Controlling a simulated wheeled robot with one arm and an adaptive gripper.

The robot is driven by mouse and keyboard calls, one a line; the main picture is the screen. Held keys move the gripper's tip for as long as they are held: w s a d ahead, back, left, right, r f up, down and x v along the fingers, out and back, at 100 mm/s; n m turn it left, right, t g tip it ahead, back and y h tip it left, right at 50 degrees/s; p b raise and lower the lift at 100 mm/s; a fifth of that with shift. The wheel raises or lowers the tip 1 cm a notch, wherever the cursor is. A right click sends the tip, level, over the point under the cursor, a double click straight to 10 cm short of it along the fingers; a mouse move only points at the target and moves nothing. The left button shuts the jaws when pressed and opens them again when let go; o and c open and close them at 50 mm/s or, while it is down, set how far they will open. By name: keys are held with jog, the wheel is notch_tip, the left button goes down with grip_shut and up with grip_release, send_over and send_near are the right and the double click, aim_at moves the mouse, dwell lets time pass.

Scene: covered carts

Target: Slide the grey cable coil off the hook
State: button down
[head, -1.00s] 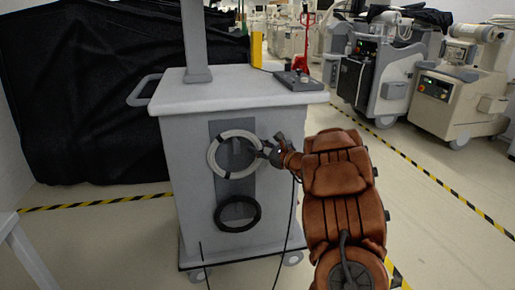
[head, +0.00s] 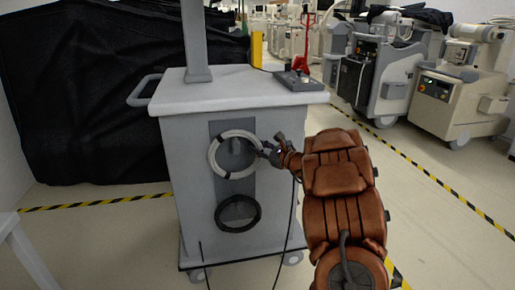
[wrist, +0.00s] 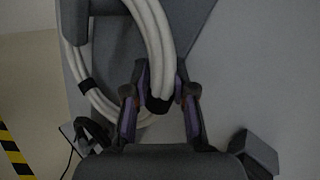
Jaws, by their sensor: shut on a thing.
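The grey cable coil (head: 215,150) is a pale ring with dark ties, hanging upright against the dark panel (head: 228,187) on the side of the grey cart. My gripper (head: 267,150) is at the coil's right edge, with its fingers around the strands. In the wrist view the coil (wrist: 152,35) runs down between the two fingers, and my gripper (wrist: 159,100) is shut on it near a dark tie. The hook (head: 236,147) shows only faintly inside the ring. A black coil (head: 257,214) hangs below on the same panel.
The cart (head: 183,190) has a flat top with a control box (head: 298,80) and a post. A black-draped object (head: 75,100) stands at the left. Other machines (head: 465,90) stand at the right. Open floor with striped tape (head: 425,172) lies between.

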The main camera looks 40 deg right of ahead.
jog(key=shift+r, duration=0.2)
jog(key=shift+r, duration=0.35)
jog(key=shift+s+a, duration=0.25)
jog(key=shift+s, duration=0.5)
jog(key=s+a+b, duration=0.2)
jog(key=s+a, duration=0.1)
jog(key=s, duration=0.4)
jog(key=shift+s+a+b, duration=0.2)
jog(key=shift+s+b, duration=0.15)
jog(key=shift+b, duration=0.05)
dwell(0.4)
